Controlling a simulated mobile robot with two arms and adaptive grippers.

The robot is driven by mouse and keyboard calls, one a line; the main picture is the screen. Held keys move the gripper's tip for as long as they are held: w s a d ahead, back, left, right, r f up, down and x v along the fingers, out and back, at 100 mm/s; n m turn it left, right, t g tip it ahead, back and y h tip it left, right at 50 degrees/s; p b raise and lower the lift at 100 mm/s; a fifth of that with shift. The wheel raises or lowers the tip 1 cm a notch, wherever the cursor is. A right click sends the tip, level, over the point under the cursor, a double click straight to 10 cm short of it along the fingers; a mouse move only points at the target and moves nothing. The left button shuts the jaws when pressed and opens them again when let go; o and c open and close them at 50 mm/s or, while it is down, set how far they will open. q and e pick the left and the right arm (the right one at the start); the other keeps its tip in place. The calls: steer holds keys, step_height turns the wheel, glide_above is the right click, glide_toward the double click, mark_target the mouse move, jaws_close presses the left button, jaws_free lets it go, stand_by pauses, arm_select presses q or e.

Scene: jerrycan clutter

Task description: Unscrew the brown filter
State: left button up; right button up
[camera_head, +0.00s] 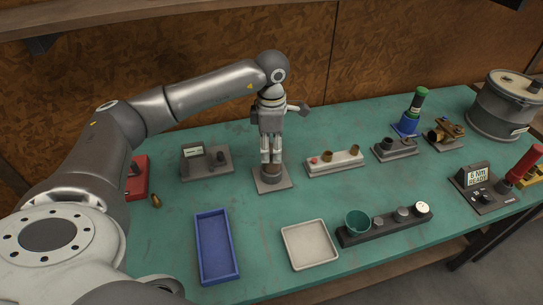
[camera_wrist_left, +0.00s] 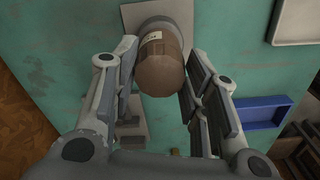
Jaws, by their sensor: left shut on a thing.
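The brown filter (camera_wrist_left: 160,68) has a rounded brown body with a small pale label, and it stands upright on a grey square plate (camera_head: 273,184). In the head view little of the filter shows between the fingers. My left gripper (camera_head: 271,160) points straight down from above the plate, and its two fingers are shut on the filter. In the left wrist view the fingers of my left gripper (camera_wrist_left: 158,60) lie on either side of the filter. My right gripper is not in view.
A blue tray (camera_head: 200,250) and a white tray (camera_head: 289,247) lie in front. A grey fixture (camera_head: 190,168) stands left of the plate, a white block with fittings (camera_head: 335,165) right. A dark rack (camera_head: 385,231) holds a green cup (camera_head: 357,221). Green tabletop is bare around the plate.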

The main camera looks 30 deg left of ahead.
arm_select(q)
steer(key=shift+n, duration=0.3)
steer(key=n, duration=0.4)
steer(key=shift+n+p, duration=0.35)
steer(key=shift+n, duration=0.05)
steer(key=n, duration=0.2)
steer(key=shift+s+n+p, duration=0.1)
steer(key=shift+n+p, duration=0.2)
steer(key=shift+n, duration=1.2)
